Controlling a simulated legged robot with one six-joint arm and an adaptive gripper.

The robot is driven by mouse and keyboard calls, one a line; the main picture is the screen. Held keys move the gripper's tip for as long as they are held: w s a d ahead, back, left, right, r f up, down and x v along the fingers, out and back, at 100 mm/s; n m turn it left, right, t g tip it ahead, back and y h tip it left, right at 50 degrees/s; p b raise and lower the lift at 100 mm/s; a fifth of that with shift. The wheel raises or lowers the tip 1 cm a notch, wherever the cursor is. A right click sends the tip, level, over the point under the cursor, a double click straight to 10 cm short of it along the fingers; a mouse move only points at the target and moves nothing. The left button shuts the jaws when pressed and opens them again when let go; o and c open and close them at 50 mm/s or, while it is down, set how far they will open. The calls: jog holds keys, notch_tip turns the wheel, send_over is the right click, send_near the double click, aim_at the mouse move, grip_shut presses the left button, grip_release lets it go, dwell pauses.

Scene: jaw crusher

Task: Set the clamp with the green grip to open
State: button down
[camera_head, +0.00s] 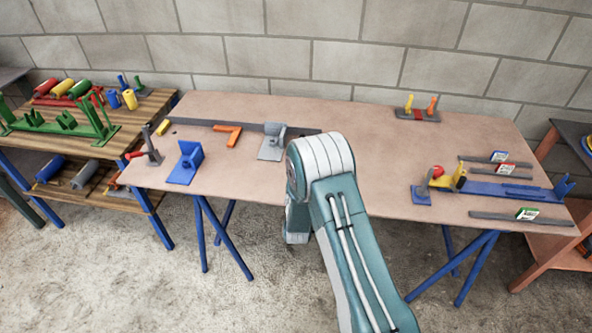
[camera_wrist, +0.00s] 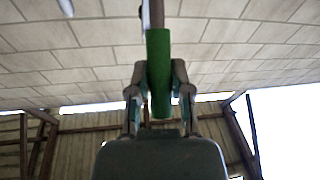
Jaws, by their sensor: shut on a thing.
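In the wrist view the green grip (camera_wrist: 158,55) of the clamp stands upright between the fingers of my gripper (camera_wrist: 158,75). My gripper is shut on this grip. A thin light metal bar (camera_wrist: 155,12) continues from its end at the top edge, and a dark part lies beside it. The clamp's base and the angle of its handle are not visible. In the head view my arm covers the gripper and the green grip, over the middle of the workbench (camera_head: 240,107).
A grey bracket (camera_head: 272,148), an orange square (camera_head: 228,136), a blue bracket (camera_head: 187,163) and a red-gripped clamp (camera_head: 148,152) stand left of my arm. A blue fixture (camera_head: 510,190) with yellow parts lies right. A small rack (camera_head: 418,114) stands at the back. The bench's middle right is clear.

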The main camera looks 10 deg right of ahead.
jog(key=shift+f, duration=0.15)
jog(key=c, duration=0.5)
grip_release()
jog(key=shift+c, duration=0.2)
jog(key=shift+a, duration=0.1)
jog(key=v, duration=1.2)
